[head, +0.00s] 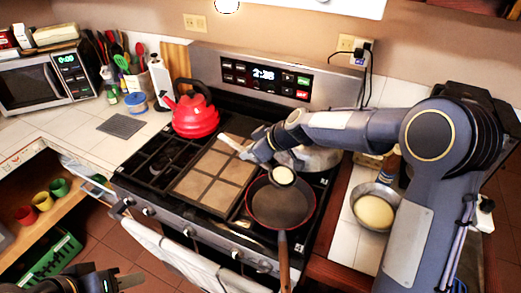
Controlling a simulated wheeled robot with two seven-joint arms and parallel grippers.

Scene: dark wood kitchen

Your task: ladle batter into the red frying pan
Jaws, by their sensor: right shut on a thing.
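The red frying pan (291,212) has a dark inside and a thin red rim. It sits on the front right of the stove, its brown handle pointing toward me. My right gripper (258,150) is shut on the ladle, above the stove behind and left of the pan. The ladle (283,176) hangs over the back part of the pan, with pale batter in its cup. The pan's visible floor looks bare. A metal bowl (360,192) of pale yellow batter (375,212) stands on the right counter. My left gripper (120,282) is at the bottom left edge, partly cut off, away from these things.
A red kettle (196,118) stands on the back left of the stove. A metal pot (316,158) sits behind the pan, partly hidden by my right arm. A tan griddle plate (213,177) lies left of the pan. A white towel (180,260) hangs on the oven front.

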